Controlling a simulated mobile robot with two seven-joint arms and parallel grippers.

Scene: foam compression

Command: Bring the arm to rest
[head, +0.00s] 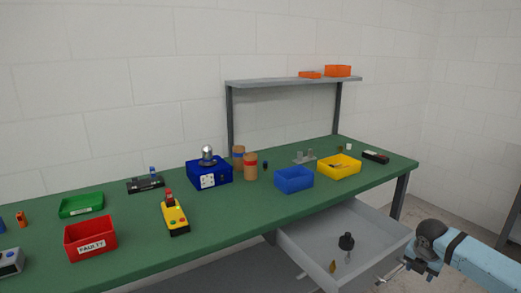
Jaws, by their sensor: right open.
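My right arm comes in from the lower right, light blue with a dark grey wrist joint. Its right gripper (391,274) is at the right front side of the open grey drawer (305,240), small in the picture. The gripper is open, and I see nothing held in it. It is apart from the things on the green workbench (250,212). My left gripper is out of the picture.
The drawer holds a black knobbed item (346,242) and a small brownish piece (333,266). On the bench stand a red FAULTY bin (91,240), a yellow control box (175,217), a blue device (210,175), a blue bin (294,180) and a yellow bin (339,168).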

